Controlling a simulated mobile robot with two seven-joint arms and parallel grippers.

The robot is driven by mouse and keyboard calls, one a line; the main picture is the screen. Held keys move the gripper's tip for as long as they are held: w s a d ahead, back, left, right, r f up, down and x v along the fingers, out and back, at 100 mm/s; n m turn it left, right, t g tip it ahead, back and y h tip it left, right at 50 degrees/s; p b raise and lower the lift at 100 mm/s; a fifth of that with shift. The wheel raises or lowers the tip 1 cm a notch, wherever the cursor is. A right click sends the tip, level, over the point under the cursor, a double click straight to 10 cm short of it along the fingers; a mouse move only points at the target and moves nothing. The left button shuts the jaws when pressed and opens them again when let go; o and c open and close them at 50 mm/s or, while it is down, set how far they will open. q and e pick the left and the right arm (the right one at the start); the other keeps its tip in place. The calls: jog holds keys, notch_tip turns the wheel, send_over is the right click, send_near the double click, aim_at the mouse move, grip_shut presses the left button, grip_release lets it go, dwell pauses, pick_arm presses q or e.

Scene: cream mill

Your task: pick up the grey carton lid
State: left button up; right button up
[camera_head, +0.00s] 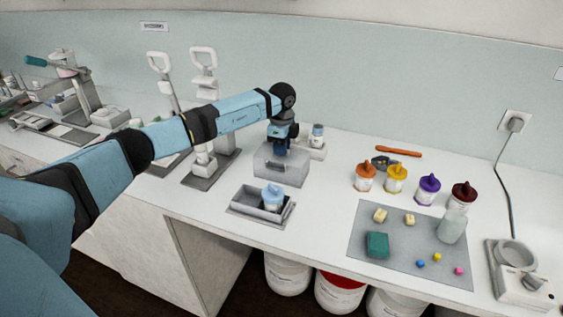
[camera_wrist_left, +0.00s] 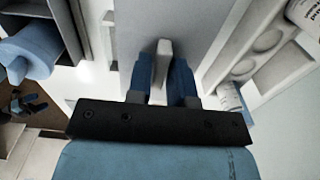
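The grey carton lid (camera_head: 292,172) is a boxy grey piece near the back middle of the counter, below my left gripper (camera_head: 281,148). In the left wrist view its broad grey top (camera_wrist_left: 190,22) lies ahead of the fingers. A pale upright grip (camera_wrist_left: 162,52) stands between the two blue fingertips of my left gripper (camera_wrist_left: 162,72) and fills the gap between them, so the gripper looks shut on it. I cannot tell whether the lid is clear of the counter. My right gripper is not in view.
A grey tray (camera_head: 236,207) with a blue-topped tub (camera_head: 272,197) stands just in front. A small holder with a jar (camera_head: 318,136) is close on the right. Several colour-capped pots (camera_head: 395,180) and a grey mat (camera_head: 350,252) lie further right. Tall-handled stands (camera_head: 204,60) are at the left.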

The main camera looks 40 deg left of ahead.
pick_arm(q)
grip_shut()
